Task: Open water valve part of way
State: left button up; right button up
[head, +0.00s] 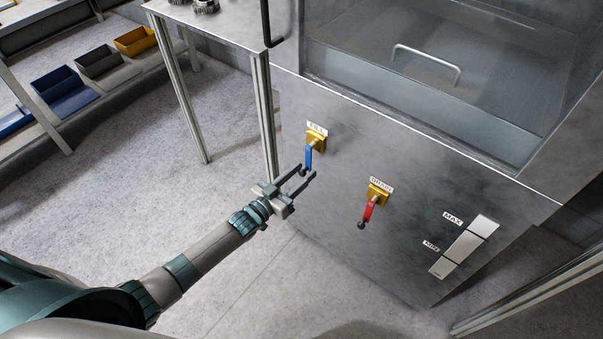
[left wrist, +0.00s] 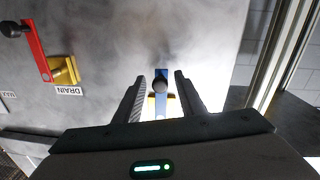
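The water valve labelled FILL has a yellow body (head: 316,139) and a blue handle (head: 309,157) on the steel cabinet front, its handle hanging down. My left gripper (head: 308,172) is open at the lower end of this handle, a finger on each side. In the left wrist view, the blue handle (left wrist: 161,75) with its dark knob (left wrist: 159,86) shows between the two spread fingers (left wrist: 158,82), with gaps on both sides. Its yellow body is partly hidden there. My right gripper is not in view.
A red-handled DRAIN valve (head: 368,209) sits to the right, also in the left wrist view (left wrist: 36,50). A level gauge (head: 466,246) marked MAX and MIN is farther right. A tank with a clear front (head: 425,90) is above. A metal table (head: 215,22) stands left; floor is clear.

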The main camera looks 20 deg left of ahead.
pick_arm(q)
jog(key=shift+w+d, duration=0.1)
jog(key=shift+w, duration=0.1)
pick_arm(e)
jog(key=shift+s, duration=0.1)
pick_arm(q)
jog(key=shift+c, duration=1)
grip_shut()
jog(key=shift+s+d+n, duration=0.1)
jog(key=shift+d+n, duration=0.1)
jog(key=shift+n, duration=0.1)
jog(key=d+n, duration=0.1)
jog(key=n, duration=0.1)
jog(key=s+d+r+n, duration=0.1)
jog(key=d+n, duration=0.1)
jog(key=d+n+p, duration=0.1)
jog(key=n, duration=0.2)
jog(key=shift+s+d+r+t, duration=0.2)
jog(key=shift+s+r+t, duration=0.05)
jog(key=shift+r+t, duration=0.15)
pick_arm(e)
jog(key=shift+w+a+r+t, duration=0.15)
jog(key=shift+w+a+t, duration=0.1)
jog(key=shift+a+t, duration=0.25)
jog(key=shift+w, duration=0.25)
